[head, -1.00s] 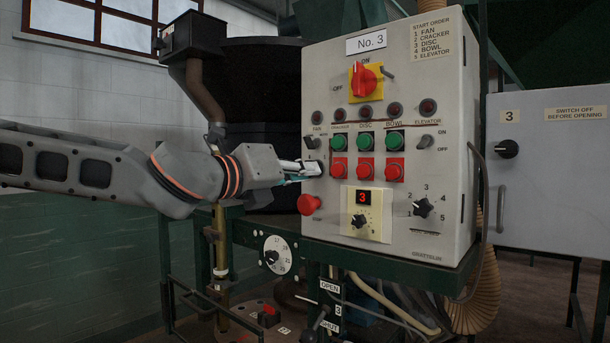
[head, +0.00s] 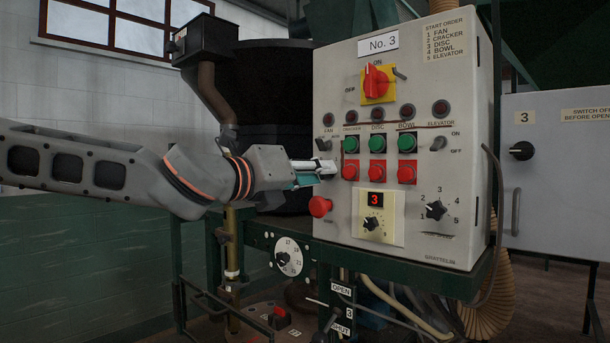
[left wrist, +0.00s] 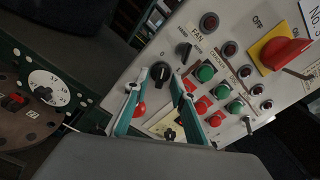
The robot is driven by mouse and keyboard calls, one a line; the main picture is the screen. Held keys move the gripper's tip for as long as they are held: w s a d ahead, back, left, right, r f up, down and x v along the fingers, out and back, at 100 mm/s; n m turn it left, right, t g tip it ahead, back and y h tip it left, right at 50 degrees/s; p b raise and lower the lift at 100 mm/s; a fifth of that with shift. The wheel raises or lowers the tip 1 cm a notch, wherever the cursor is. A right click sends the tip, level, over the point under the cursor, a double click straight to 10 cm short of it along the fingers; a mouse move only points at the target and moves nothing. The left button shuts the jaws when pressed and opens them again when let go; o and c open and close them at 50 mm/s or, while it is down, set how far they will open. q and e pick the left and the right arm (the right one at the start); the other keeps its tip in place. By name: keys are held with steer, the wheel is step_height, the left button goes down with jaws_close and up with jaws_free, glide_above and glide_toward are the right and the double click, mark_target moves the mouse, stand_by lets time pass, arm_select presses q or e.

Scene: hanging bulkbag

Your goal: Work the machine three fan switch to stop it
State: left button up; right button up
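The machine three control panel (head: 465,100) is a grey box marked "No. 3". In the fan column, a dark lever (left wrist: 183,50) and, below it, a black rotary knob (left wrist: 160,73) with a "0" mark show in the left wrist view. The lever (head: 323,144) also shows in the head view; the knob there is hidden behind my gripper. My left gripper (head: 325,170) is at the panel's left edge. Its two teal-lined fingers (left wrist: 153,90) are apart, with the black knob between and just beyond their tips. I cannot tell if they touch it. My right gripper is not in view.
A red mushroom button (head: 320,206) juts out just below my left gripper. Green and red push buttons (head: 378,144) sit close to its right. A red rotary handle on a yellow plate (head: 376,82) is above. A grey cabinet door (head: 560,180) stands at the right.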

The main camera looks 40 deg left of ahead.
arm_select(q)
steer(key=s, duration=1.2)
steer(key=shift+a, duration=0.45)
